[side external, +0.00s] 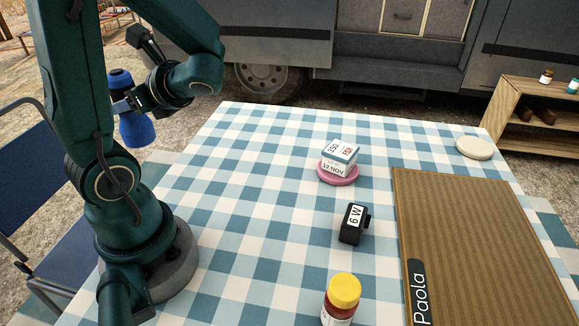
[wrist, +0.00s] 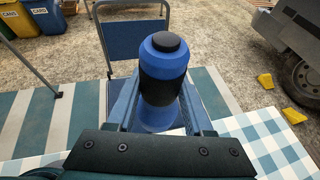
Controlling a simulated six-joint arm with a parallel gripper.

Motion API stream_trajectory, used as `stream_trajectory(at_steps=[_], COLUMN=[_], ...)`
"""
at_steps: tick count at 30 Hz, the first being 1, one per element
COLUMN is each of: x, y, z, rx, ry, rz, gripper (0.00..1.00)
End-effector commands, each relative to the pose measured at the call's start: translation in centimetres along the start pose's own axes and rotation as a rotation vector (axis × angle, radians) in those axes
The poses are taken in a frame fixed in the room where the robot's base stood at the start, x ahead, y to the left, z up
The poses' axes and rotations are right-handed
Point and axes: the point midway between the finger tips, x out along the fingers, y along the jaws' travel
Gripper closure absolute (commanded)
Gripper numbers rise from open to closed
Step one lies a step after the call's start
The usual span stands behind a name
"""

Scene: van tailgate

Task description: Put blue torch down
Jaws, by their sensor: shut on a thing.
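The blue torch (side external: 135,128) is in my gripper (side external: 124,106), held upright in the air to the left of the table, above the folding chair side. In the wrist view the blue torch (wrist: 162,70) stands between the two fingers of my gripper (wrist: 163,112), with a dark band round its middle and a dark cap on top. The fingers are shut on it. The checked table (side external: 245,200) lies to the right of and below the torch.
On the table are a white box (side external: 339,158) on a pink disc (side external: 338,175), a black 6 W block (side external: 352,225), a yellow-capped bottle (side external: 342,300), a brown ribbed mat (side external: 490,240) marked Paola and a cream disc (side external: 474,148). A blue chair (side external: 40,170) stands left. The table's middle left is clear.

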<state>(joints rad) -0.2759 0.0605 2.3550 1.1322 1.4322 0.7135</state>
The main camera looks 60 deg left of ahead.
Motion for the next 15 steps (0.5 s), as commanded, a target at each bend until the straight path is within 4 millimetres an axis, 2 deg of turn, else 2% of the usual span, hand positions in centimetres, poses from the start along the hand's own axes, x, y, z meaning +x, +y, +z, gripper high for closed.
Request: stream_trajectory(at_steps=[2,8,15], x=[-0.7,-1.5,-3.0], y=[0.3,-0.7,-2.9], z=[-0.4,-1.2,-3.8], rx=[0.003,0.019,0.022], ry=[-0.001,-0.001,-0.002], rz=[-0.006,-0.043,-0.045], gripper=[1.0,1.0,1.0])
